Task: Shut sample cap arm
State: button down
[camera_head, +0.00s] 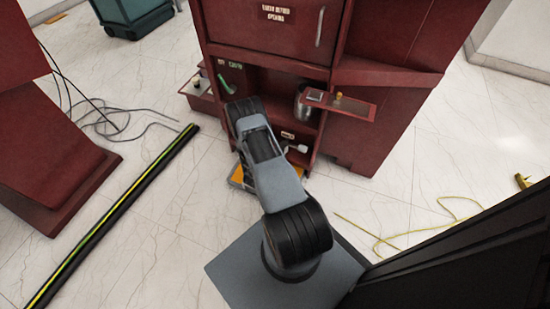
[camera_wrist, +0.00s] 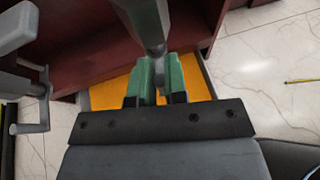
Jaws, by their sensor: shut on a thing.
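In the wrist view, my gripper (camera_wrist: 159,66) has its two green finger pads closed on a grey-green bar (camera_wrist: 146,18). The bar runs down from the top edge to between the pads. It looks like the sample cap arm, but its far end is out of view and I cannot tell how far it is swung. In the head view, my own arm reaches into the lower opening of the red cabinet (camera_head: 262,48) and hides my gripper. A green curved handle (camera_head: 228,82) shows left of my arm, inside the opening.
A grey metal can (camera_head: 303,103) and a red shelf (camera_head: 345,105) are at the right of the opening. A grey bracket (camera_wrist: 18,28) and a crank-like rod (camera_wrist: 41,110) stand left of my gripper. An orange plate (camera_wrist: 104,95) lies below.

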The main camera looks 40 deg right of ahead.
jog(key=shift+s+d, duration=0.15)
jog(key=shift+s, duration=0.2)
dwell(0.3)
jog(key=c, duration=1.2)
grip_release()
jog(key=shift+o, duration=0.2)
jog(key=p+v, duration=0.4)
jog(key=v, duration=0.9)
jog(key=shift+a, duration=0.4)
jog(key=shift+r, duration=0.1)
